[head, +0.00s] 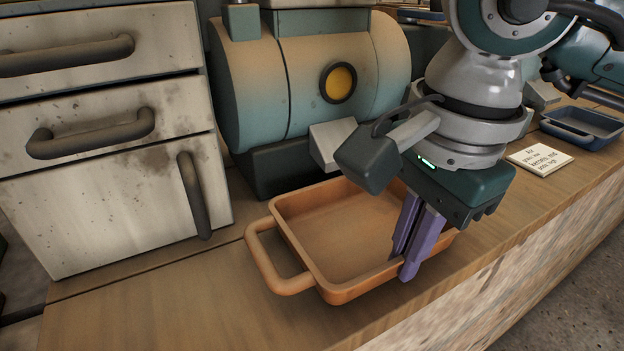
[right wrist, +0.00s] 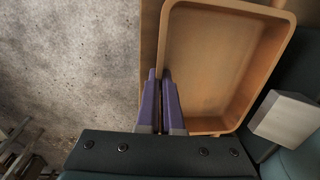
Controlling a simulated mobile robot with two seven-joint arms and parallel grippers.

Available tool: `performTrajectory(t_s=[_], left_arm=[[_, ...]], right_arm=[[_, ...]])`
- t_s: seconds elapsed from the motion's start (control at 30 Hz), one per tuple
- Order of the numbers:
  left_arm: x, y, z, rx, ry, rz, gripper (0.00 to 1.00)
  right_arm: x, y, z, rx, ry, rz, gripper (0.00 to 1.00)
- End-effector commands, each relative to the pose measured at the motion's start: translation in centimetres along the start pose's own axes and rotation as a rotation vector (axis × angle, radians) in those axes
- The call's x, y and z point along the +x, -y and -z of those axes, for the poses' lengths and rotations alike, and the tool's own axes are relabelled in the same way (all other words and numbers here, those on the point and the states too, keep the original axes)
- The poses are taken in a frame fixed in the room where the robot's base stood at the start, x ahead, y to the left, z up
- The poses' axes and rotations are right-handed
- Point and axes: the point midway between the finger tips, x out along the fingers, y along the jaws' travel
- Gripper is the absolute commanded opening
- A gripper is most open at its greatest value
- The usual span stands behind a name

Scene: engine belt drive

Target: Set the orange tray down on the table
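The orange tray (head: 345,225) is in the middle of the head view, level or nearly so, with its loop handle (head: 262,255) towards the left. My right gripper (head: 412,262) comes down from above at the tray's front right wall, one purple finger inside and one outside. The fingers are closed on that wall. In the right wrist view, the fingers (right wrist: 162,85) pinch the tray's edge, and the tray (right wrist: 215,70) lies to their right. The wooden table (head: 190,310) is beneath it. I cannot tell whether its base touches the wood. My left gripper is not in view.
A teal rounded machine (head: 300,75) with a yellow round window stands close behind the tray. A worn drawer cabinet (head: 110,130) is at the left. A note card (head: 540,160) and a dark blue tray (head: 582,128) lie at the right. The table's front left is clear.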

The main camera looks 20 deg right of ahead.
Motion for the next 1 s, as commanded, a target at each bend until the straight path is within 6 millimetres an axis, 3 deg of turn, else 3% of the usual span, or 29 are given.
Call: performTrajectory(t_s=[0.3, 0.57, 0.83, 1.0], left_arm=[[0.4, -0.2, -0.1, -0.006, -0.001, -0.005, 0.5], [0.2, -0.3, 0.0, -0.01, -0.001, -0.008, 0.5], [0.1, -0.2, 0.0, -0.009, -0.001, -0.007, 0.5], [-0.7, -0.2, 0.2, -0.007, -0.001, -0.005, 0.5]], right_arm=[[0.3, 0.0, 0.0, -0.001, 0.0, 0.002, 0.0], [0.1, 0.0, 0.0, -0.001, 0.0, 0.001, 0.32], [0.0, 0.0, 0.0, -0.001, 0.0, 0.001, 0.33], [-2.0, 0.2, 0.0, -0.002, 0.001, 0.005, 0.33]])
